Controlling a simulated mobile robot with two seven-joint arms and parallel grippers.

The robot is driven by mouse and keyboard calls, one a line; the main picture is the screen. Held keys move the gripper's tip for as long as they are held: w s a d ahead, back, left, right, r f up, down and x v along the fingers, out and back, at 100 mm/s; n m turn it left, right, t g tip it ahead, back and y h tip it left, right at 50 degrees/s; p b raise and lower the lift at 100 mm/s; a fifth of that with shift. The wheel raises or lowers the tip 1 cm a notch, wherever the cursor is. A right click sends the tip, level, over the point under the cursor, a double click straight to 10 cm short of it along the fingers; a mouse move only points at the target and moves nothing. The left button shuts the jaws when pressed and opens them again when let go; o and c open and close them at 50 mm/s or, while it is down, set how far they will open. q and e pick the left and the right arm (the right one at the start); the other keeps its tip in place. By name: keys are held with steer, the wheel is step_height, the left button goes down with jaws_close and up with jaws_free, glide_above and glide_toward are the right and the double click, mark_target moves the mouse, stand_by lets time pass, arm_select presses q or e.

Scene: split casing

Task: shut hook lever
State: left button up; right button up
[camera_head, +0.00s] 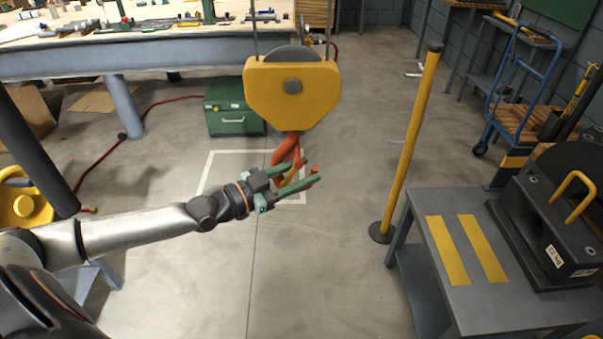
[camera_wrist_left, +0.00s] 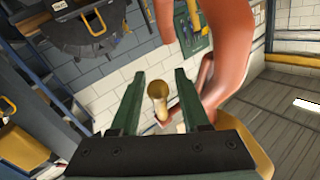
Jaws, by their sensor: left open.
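A yellow hoist block (camera_head: 291,90) hangs in the middle of the head view with an orange hook (camera_head: 288,146) below it. The orange hook (camera_wrist_left: 232,45) is large and close on the right of the left wrist view. The lever, a brass-coloured rod with a round end (camera_wrist_left: 157,90), appears between my left gripper's fingers in that view. My left gripper (camera_head: 309,170) is open at the lower part of the hook, its two green fingers (camera_wrist_left: 157,80) apart on either side of the rod. Contact with the rod cannot be told. The gripper partly hides the hook's lower part.
A yellow post (camera_head: 409,150) stands right of the hook. A grey table (camera_head: 438,222) with a dark machine part (camera_head: 550,225) is at the right. A workbench (camera_head: 150,55) runs along the back left, with a green box (camera_head: 232,107) near it. The floor around the hook is clear.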

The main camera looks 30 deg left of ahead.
arm_select(q)
steer(key=shift+c, duration=0.4)
jaws_close()
